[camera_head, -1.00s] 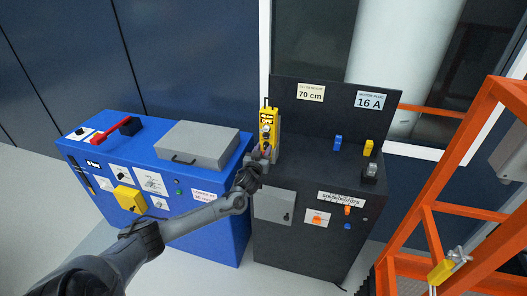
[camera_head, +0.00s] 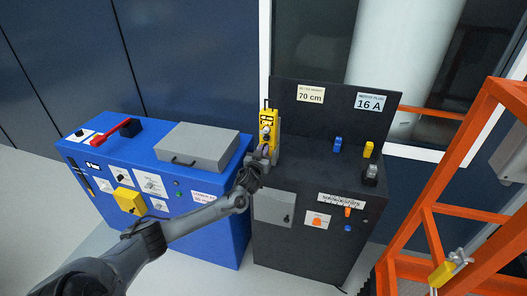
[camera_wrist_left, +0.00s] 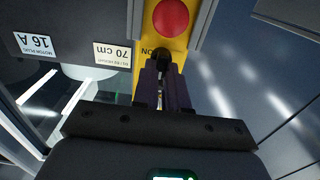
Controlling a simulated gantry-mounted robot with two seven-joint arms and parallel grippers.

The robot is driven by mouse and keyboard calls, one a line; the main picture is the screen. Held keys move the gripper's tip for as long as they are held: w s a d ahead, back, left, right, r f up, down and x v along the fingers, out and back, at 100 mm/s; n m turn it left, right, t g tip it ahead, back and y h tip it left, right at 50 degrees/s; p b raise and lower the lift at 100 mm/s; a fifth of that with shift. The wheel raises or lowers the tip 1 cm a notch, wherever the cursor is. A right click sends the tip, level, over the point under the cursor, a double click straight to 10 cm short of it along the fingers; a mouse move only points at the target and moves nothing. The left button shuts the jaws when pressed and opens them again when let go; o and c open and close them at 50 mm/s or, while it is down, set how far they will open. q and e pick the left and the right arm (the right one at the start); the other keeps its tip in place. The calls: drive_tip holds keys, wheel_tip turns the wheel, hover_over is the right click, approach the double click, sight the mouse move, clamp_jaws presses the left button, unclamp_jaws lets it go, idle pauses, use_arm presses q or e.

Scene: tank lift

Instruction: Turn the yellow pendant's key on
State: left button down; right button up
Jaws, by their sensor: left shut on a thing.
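The yellow pendant (camera_head: 268,118) stands upright at the left edge of the dark cabinet, in the middle of the head view. In the left wrist view the yellow pendant (camera_wrist_left: 180,43) shows a red round button (camera_wrist_left: 171,17) and, beside it, a black key (camera_wrist_left: 162,56) near the letters "ON". My left gripper (camera_head: 266,152) is at the lower part of the pendant's front. In the wrist view the left gripper's fingers (camera_wrist_left: 163,73) are shut on the key and hide part of it. My right gripper is not in view.
The blue cabinet (camera_head: 215,233) with a grey box (camera_head: 197,148) on top stands to the left. The dark cabinet (camera_head: 318,165) carries blue and yellow plugs on its top. An orange frame (camera_head: 470,135) rises at the right. Signs read "70 cm" and "16 A".

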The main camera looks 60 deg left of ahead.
use_arm(q)
drive_tip(key=shift+w+d+f+m+p, duration=0.1)
drive_tip(key=shift+m+p, duration=1.25)
drive_tip(key=shift+m, duration=1.6)
drive_tip(key=shift+w+d+f+m+p, duration=0.15)
drive_tip(key=shift+m+p, duration=1.2)
drive_tip(key=shift+m, duration=1.65)
drive_tip(key=shift+d+f+m+p, duration=0.1)
drive_tip(key=shift+m+p, duration=1.25)
drive_tip(key=shift+m, duration=1.6)
drive_tip(key=c, duration=1.2)
unclamp_jaws()
drive_tip(key=shift+o, duration=0.2)
